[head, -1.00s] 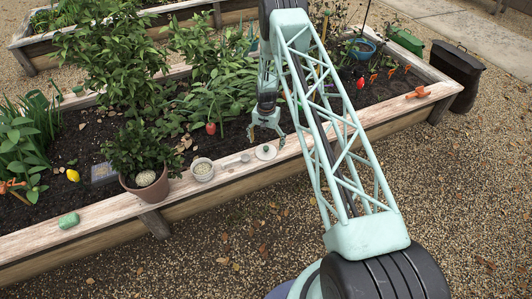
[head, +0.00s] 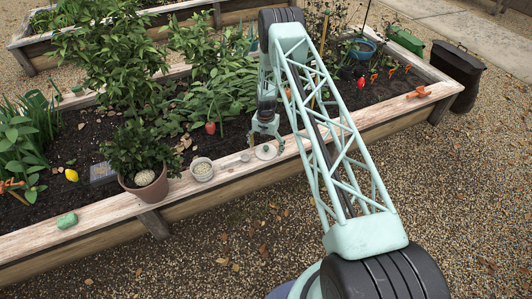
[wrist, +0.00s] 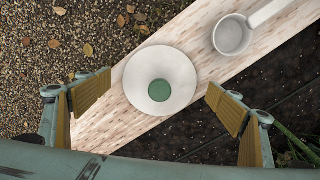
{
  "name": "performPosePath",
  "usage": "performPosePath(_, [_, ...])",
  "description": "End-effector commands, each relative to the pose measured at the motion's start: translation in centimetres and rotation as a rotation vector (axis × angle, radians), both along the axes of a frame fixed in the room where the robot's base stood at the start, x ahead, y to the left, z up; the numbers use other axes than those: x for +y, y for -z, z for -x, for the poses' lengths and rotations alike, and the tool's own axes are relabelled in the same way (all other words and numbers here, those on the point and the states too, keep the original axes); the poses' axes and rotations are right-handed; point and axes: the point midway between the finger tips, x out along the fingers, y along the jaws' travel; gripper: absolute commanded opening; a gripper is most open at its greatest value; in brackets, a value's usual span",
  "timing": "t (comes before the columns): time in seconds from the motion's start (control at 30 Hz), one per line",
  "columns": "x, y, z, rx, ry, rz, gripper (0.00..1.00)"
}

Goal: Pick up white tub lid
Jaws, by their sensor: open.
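The white tub lid (wrist: 140,76) is a round pale disc with a green centre. It lies flat on the wooden edge board of the raised bed, and it also shows in the head view (head: 266,153). My gripper (wrist: 158,98) is open and empty, with one yellow-padded finger to each side of the lid in the wrist view. In the head view my gripper (head: 266,143) hangs just above and behind the lid. I see no contact between the fingers and the lid.
A small grey cup with a handle (wrist: 232,36) lies near the lid on the board (wrist: 100,121). To the left are a small pale pot (head: 202,171) and a potted plant (head: 146,187). Dark soil lies behind the board, gravel in front.

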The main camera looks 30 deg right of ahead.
Motion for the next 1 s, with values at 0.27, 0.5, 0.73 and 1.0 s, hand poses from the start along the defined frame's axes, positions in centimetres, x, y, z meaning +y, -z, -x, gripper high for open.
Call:
performPosePath(0.27, [-0.02,0.0,-0.03,-0.001,0.0,0.001,0.86])
performPosePath(0.5, [-0.01,0.0,-0.02,0.0,0.0,0.0,0.86])
performPosePath(0.73, [-0.01,0.0,-0.02,0.0,0.0,0.0,0.67])
performPosePath(1.0, [0.01,0.06,0.02,0.0,0.0,0.0,0.43])
